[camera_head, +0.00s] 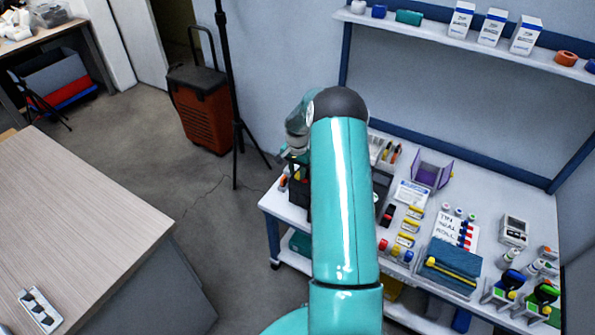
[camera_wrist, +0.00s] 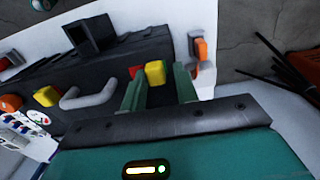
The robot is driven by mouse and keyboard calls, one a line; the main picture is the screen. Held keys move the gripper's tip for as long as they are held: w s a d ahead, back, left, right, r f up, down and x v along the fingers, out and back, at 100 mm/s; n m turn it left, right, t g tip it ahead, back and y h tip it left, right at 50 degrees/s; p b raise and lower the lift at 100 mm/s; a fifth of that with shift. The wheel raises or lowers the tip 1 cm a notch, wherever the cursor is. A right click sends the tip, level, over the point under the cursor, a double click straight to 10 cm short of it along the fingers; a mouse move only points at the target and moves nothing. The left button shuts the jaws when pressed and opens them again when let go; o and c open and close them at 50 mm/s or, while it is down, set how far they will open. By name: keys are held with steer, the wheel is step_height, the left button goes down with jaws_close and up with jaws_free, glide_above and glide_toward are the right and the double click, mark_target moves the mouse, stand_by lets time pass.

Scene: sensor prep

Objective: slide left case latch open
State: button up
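The black case (camera_wrist: 105,68) lies across the middle of the wrist view, with a grey handle (camera_wrist: 90,97) on its front. One yellow latch (camera_wrist: 155,73) has a red part beside it. Another yellow latch (camera_wrist: 47,96) is on the other side of the handle. My gripper (camera_wrist: 158,88) is open, its two green fingers apart. The first latch shows in the gap between them; I cannot tell whether they touch it. In the head view my arm hides most of the case (camera_head: 299,197) and the latches.
The white workbench (camera_head: 279,207) holds yellow-marked items, a purple holder (camera_head: 431,170) and a blue-green folded cloth (camera_head: 448,267). A tripod and an orange wheeled case (camera_head: 203,113) stand left of the bench.

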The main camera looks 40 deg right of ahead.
mark_target(297, 173)
step_height(297, 173, up, 14)
stand_by(0.6)
steer(key=shift+f, duration=0.1)
